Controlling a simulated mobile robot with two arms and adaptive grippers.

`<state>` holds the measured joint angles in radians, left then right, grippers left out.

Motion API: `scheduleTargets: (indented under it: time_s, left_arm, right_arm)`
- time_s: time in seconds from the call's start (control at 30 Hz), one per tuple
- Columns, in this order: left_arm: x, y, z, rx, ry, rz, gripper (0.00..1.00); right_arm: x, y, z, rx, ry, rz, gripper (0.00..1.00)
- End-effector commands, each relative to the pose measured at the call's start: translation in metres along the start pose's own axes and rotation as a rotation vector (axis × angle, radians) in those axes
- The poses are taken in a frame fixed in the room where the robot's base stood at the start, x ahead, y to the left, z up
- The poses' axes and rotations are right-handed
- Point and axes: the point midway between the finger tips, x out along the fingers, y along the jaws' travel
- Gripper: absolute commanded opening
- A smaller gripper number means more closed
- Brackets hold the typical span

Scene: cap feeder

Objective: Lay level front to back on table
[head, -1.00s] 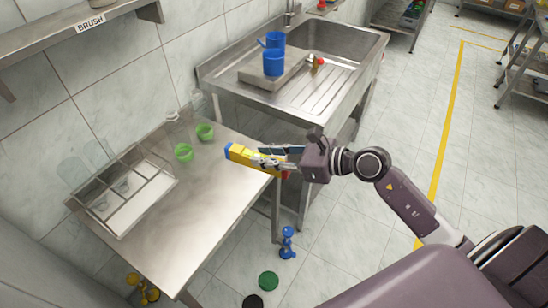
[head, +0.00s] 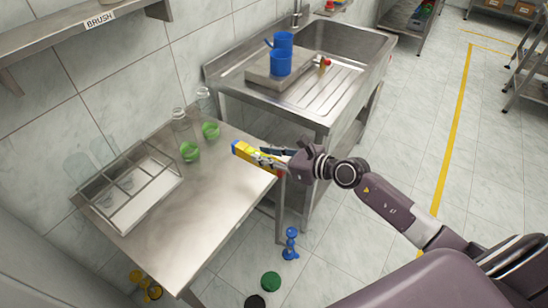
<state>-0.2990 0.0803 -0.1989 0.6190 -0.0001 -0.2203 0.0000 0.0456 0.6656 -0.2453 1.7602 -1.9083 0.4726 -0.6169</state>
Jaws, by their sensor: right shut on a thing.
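The level is a yellow bar with a blue end (head: 243,149). My right gripper (head: 262,158) is shut on it at the right edge of the steel table (head: 185,225). The level points left and away, its blue end toward the table's back right corner. I cannot tell whether it touches the table top. A small red part shows at its near end, partly hidden by the gripper. My left gripper is not in view.
Two green cups (head: 190,151) and clear bottles (head: 181,122) stand at the table's back. A divided rack (head: 127,188) fills the left side. The front middle is clear. A sink unit (head: 300,100) with blue jugs (head: 281,62) stands behind. Coloured items lie on the floor.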

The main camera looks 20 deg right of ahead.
Motion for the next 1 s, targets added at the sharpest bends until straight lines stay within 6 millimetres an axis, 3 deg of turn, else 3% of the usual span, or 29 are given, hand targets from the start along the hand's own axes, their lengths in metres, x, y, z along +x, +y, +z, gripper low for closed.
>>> scheduleTargets:
  time_s: [0.87,1.0]
  left_arm:
    - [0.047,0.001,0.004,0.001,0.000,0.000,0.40]
    - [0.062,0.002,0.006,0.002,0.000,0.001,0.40]
  right_arm:
    - [0.107,0.001,0.003,0.000,-0.004,0.000,0.00]
    - [0.113,0.001,-0.018,-0.001,0.000,0.000,0.00]
